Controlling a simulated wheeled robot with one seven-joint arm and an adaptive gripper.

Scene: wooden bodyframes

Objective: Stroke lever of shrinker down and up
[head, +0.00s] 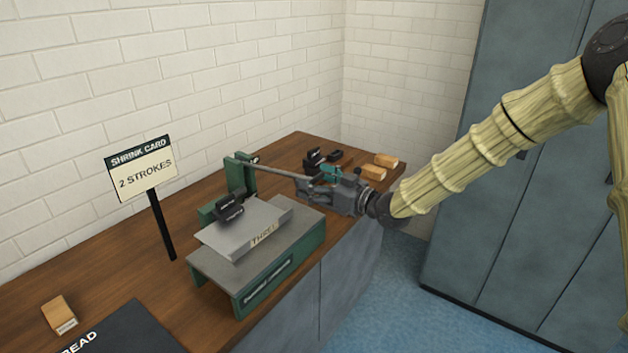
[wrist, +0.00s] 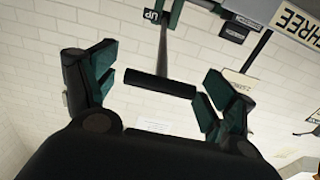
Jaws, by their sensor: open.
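The green shrinker (head: 285,270) stands on the workbench, with a grey metal panel (head: 228,240) marked "THREE" lying on it. Its thin lever (head: 275,170) runs from the green post at the back toward my gripper (head: 318,178). In the wrist view the lever (wrist: 164,45) ends in a black crossbar handle (wrist: 160,83). The handle lies between the spread teal-tipped fingers of my gripper (wrist: 158,84), which is open. The right end of the handle is close to the right finger; I cannot tell whether they touch. The head view hides the handle behind my gripper.
A sign (head: 141,168) reading "SHRINK CARD 2 STROKES" stands left of the shrinker. Wooden blocks (head: 373,172) and a dark tool (head: 318,160) lie at the bench's far end. Another block (head: 60,315) sits at front left beside a dark mat (head: 120,335). Grey lockers (head: 530,180) stand right.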

